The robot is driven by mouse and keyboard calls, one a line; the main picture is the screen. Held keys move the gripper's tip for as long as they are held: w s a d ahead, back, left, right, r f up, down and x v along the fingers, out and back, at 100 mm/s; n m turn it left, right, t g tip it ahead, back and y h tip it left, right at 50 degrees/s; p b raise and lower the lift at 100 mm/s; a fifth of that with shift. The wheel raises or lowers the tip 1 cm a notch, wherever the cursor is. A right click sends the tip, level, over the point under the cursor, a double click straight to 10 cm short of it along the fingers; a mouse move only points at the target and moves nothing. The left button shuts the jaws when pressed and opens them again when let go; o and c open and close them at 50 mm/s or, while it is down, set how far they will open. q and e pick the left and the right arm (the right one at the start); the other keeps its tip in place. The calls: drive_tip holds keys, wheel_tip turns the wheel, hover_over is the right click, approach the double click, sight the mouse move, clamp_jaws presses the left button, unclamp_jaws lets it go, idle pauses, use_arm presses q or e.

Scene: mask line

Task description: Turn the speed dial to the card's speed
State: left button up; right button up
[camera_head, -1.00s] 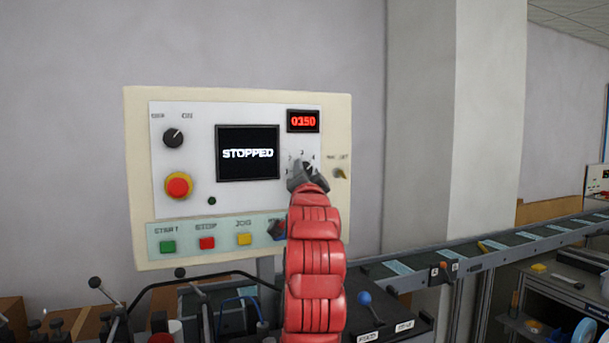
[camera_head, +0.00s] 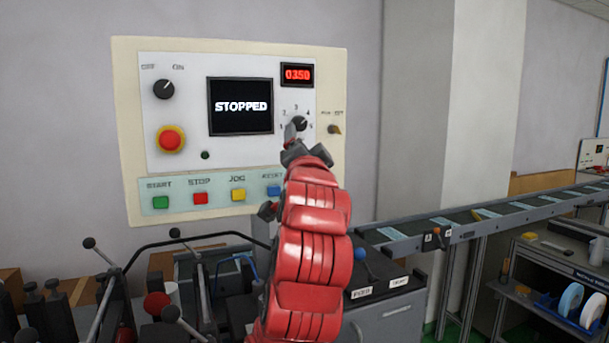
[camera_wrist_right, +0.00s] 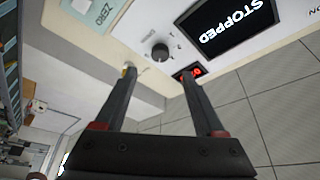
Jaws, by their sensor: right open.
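The speed dial (camera_head: 299,123) is a small dark knob with a numbered scale on the pale control panel, under a red readout (camera_head: 297,75) that shows 0350. My right gripper (camera_head: 294,138) is just below the dial in the head view and partly overlaps its lower edge. In the right wrist view the dial (camera_wrist_right: 160,52) shows whole, beyond the open fingers (camera_wrist_right: 158,76), with nothing between them. The dial's exact pointer direction is too small to tell. The screen (camera_head: 241,106) reads STOPPED. No speed card is recognizable. My left gripper is out of view.
A small selector switch (camera_head: 334,129) is right of the dial. A red stop knob (camera_head: 171,139) and an off/on knob (camera_head: 164,89) are at left. Push buttons (camera_head: 238,195) line the panel's bottom. A conveyor (camera_head: 450,222) runs off to the right.

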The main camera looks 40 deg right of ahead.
drive_tip(key=b+v, duration=0.1)
drive_tip(key=v, duration=0.6)
drive_tip(key=shift+b, duration=0.35)
drive_tip(key=shift+s+a+f, duration=0.1)
drive_tip(key=shift+s, duration=0.05)
